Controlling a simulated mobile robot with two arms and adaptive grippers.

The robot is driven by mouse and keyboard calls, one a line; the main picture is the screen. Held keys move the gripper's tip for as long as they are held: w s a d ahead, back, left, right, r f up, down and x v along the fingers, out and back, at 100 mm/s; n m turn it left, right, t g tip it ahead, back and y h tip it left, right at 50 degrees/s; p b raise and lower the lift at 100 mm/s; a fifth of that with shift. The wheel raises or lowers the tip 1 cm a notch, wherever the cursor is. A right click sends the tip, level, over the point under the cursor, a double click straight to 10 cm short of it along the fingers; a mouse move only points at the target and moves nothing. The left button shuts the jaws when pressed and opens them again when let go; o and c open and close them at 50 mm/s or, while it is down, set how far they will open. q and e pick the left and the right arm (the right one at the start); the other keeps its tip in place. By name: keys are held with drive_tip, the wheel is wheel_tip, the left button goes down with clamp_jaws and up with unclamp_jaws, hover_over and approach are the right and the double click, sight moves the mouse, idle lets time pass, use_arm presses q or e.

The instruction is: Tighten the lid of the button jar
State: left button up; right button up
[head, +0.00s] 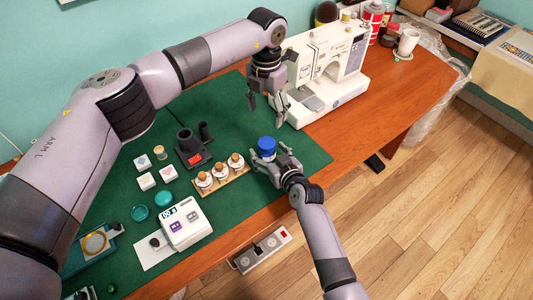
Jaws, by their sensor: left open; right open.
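A jar with a blue lid (267,144), which I take to be the button jar, stands upright on the green mat (305,158) near the table's front edge. Its lid looks seated, but I cannot tell how tight it is. My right gripper (268,163) is open at the jar's near side, its fingers close around the lower body and hiding part of it; I cannot tell if they touch. My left gripper (268,104) is open and empty, pointing down above the mat, higher than the jar and behind it in the picture.
A white sewing machine (325,70) stands close to the right of my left gripper. Left of the jar are a rack of corked bottles (222,177), a black holder (193,147), small white boxes (145,181) and a white device (186,222). Open mat lies behind the jar.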

drive_tip(key=v, duration=1.1)
drive_tip(key=shift+s, duration=0.25)
drive_tip(key=shift+d, duration=0.1)
